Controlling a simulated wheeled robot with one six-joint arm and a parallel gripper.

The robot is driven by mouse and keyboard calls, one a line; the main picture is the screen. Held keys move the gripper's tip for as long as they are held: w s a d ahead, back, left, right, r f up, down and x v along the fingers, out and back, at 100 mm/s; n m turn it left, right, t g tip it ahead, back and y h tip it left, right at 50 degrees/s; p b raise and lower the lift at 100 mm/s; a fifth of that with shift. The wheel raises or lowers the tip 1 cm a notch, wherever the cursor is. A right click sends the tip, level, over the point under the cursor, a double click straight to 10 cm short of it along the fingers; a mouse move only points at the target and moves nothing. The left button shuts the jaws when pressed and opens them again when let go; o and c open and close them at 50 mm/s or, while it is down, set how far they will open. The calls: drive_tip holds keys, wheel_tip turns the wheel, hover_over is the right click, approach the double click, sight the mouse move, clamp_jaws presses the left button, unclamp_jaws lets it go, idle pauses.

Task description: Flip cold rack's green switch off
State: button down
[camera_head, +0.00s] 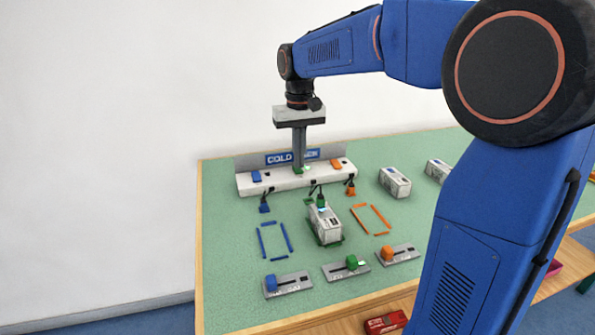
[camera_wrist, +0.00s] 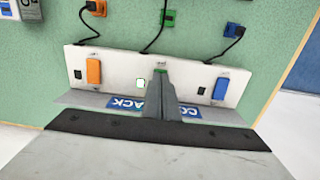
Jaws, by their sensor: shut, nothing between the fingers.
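The cold rack (camera_head: 277,182) is a white strip with a blue sign at the table's back edge. It also shows in the wrist view (camera_wrist: 115,68). Its blue switch (camera_head: 256,176) and orange switch (camera_head: 336,163) flank the middle. The green switch (camera_head: 298,170) is mostly hidden by my gripper; only a sliver of green shows at the fingertips, so its position cannot be told. A small lit pale-green square (camera_wrist: 141,83) is beside it; the squares by the other switches are dark. My gripper (camera_head: 299,167) points down, shut and empty, with its tips at the green switch; contact is unclear.
Sliders with blue (camera_head: 271,284), green (camera_head: 352,262) and orange (camera_head: 387,254) knobs lie nearer. More containers (camera_head: 395,182) stand right.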

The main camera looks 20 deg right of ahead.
sight(299, 171)
drive_tip(key=shift+f, duration=0.75)
idle(1.0)
wheel_tip(299, 171, up, 7)
idle(1.0)
drive_tip(key=shift+s, duration=0.1)
